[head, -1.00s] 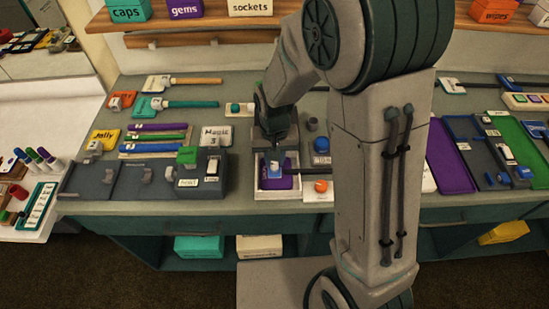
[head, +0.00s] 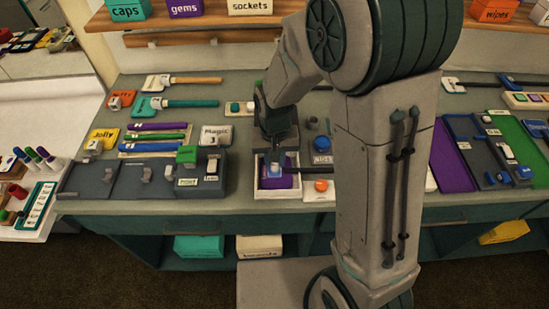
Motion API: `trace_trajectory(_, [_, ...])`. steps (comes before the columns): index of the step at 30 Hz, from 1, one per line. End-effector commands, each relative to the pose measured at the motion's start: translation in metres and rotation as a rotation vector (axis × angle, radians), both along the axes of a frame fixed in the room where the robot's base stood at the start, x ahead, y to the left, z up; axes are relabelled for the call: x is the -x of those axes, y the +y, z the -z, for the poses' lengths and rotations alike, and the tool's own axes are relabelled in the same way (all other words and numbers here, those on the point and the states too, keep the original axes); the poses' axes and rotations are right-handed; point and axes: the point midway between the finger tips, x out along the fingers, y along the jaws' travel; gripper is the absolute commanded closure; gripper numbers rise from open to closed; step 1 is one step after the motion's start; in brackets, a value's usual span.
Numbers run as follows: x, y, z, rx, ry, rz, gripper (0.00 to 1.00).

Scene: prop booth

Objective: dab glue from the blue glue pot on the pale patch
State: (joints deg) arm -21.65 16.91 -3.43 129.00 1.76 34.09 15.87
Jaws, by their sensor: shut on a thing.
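My gripper (head: 277,143) points down over a white open tray (head: 272,197) at the middle of the bench. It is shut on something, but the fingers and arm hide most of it. In the tray lies a purple piece (head: 277,182) with a small pale patch (head: 275,170) just below the fingertips. I cannot tell whether the held thing touches the patch. A round blue thing (head: 322,144), probably the blue glue pot, stands to the right of my gripper, near my arm.
A dark rod crosses to the right of the tray, above an orange knob (head: 320,186). A grey box with a green block (head: 187,155) stands close on the left. Coloured markers (head: 155,138) lie beyond it. A purple tray (head: 452,165) lies to the right of my arm.

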Motion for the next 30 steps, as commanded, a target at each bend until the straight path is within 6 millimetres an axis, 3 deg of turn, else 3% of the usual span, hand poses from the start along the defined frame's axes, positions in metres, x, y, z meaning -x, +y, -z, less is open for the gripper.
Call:
trace_trajectory(7, [0.0, 0.0, -0.007, 0.0, -0.001, 0.0, 1.0])
trace_trajectory(30, [0.0, 0.0, -0.069, -0.001, -0.002, 0.0, 1.0])
